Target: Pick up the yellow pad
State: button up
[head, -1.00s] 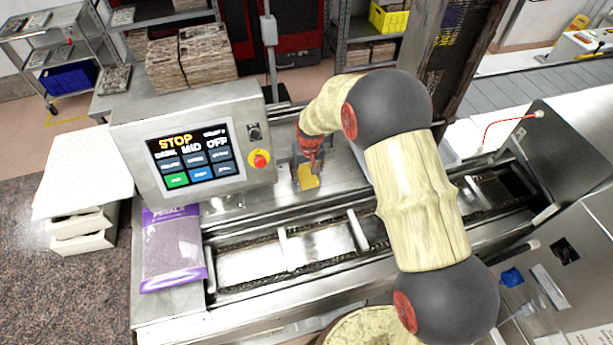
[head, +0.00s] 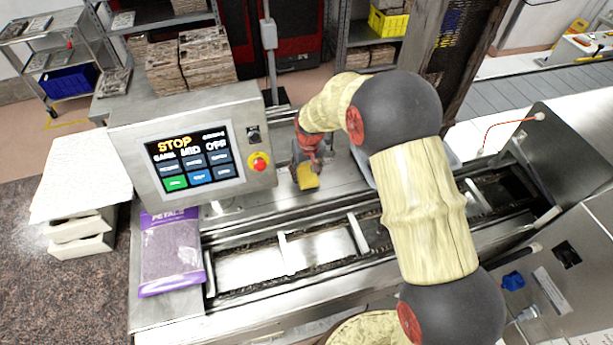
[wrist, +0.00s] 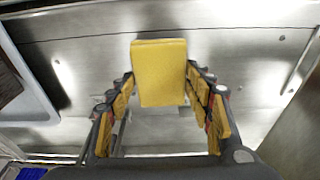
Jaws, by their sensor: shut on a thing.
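The yellow pad (wrist: 160,75) is a flat rectangular block between the fingertips of my gripper (wrist: 160,88) in the wrist view. The fingers press on its left and right sides. In the head view the pad (head: 307,176) shows at the lower end of my gripper (head: 305,165), tilted, over the metal deck right of the control panel. I cannot tell exactly how far it is above the deck.
A control panel (head: 195,165) with a red stop button stands just left of my gripper. A conveyor channel (head: 325,243) with bars runs in front. A purple bag labelled petals (head: 171,255) lies at the left. A pale tray (wrist: 28,100) lies at the left in the wrist view.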

jog(key=s+d+r+b, duration=0.2)
jog(key=s+r, duration=0.9)
jog(key=s, duration=0.2)
jog(key=shift+s+d+b, duration=0.35)
jog(key=shift+d+b, duration=0.05)
jog(key=o, duration=0.7)
jog(key=shift+f, duration=0.1)
jog(key=c, duration=0.5)
